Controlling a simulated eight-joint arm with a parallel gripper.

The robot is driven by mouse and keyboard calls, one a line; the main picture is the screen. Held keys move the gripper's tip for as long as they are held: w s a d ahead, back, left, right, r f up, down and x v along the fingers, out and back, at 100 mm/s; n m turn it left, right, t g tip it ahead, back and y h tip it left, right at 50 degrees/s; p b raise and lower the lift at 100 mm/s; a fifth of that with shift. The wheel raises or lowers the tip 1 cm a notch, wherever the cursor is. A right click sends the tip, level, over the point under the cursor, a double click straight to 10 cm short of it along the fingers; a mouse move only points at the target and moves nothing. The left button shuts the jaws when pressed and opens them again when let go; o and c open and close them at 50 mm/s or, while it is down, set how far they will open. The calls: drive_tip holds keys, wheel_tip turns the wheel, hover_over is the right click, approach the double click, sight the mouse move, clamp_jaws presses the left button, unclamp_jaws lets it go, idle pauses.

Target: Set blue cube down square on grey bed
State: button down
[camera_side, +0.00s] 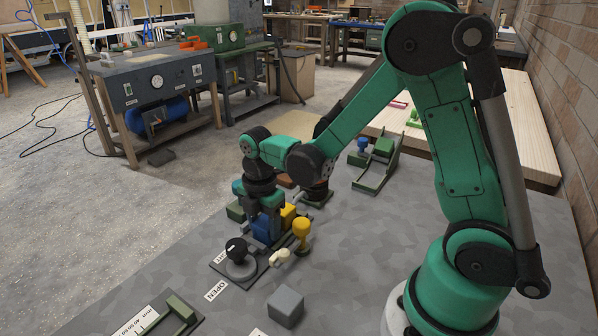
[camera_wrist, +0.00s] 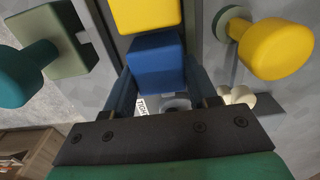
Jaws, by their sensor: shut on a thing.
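My gripper (camera_side: 262,205) points down and is shut on the blue cube (camera_side: 266,229). In the wrist view the blue cube (camera_wrist: 156,62) sits between the two fingers, with its top face showing. A yellow cube (camera_side: 288,215) is right beside it; in the wrist view this yellow cube (camera_wrist: 145,14) lies just beyond the blue one, touching or nearly so. A dark grey bed (camera_side: 284,241) shows partly at the cubes' lower edge. The cubes and fingers hide most of it. I cannot tell whether the blue cube touches it.
A yellow knobbed post (camera_side: 302,232) stands close on the right, near small cream pieces (camera_side: 280,257). A green block (camera_side: 236,211) is at the left. A loose grey cube (camera_side: 286,305) lies on open table.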

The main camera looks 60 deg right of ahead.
sight(263, 224)
drive_tip(key=shift+f, duration=0.15)
drive_tip(key=c, duration=0.5)
unclamp_jaws()
drive_tip(key=shift+c, duration=0.2)
wheel_tip(263, 224, up, 12)
drive_tip(key=s+m+t, duration=0.2)
drive_tip(key=m, duration=0.4)
drive_tip(key=s+a+m+t, duration=0.1)
drive_tip(key=m+t, duration=0.1)
drive_tip(key=m, duration=0.4)
drive_tip(key=s+m+t, duration=0.2)
drive_tip(key=m+t, duration=0.1)
drive_tip(key=m, duration=0.3)
drive_tip(key=shift+s+a, duration=0.35)
drive_tip(key=shift+a, duration=0.05)
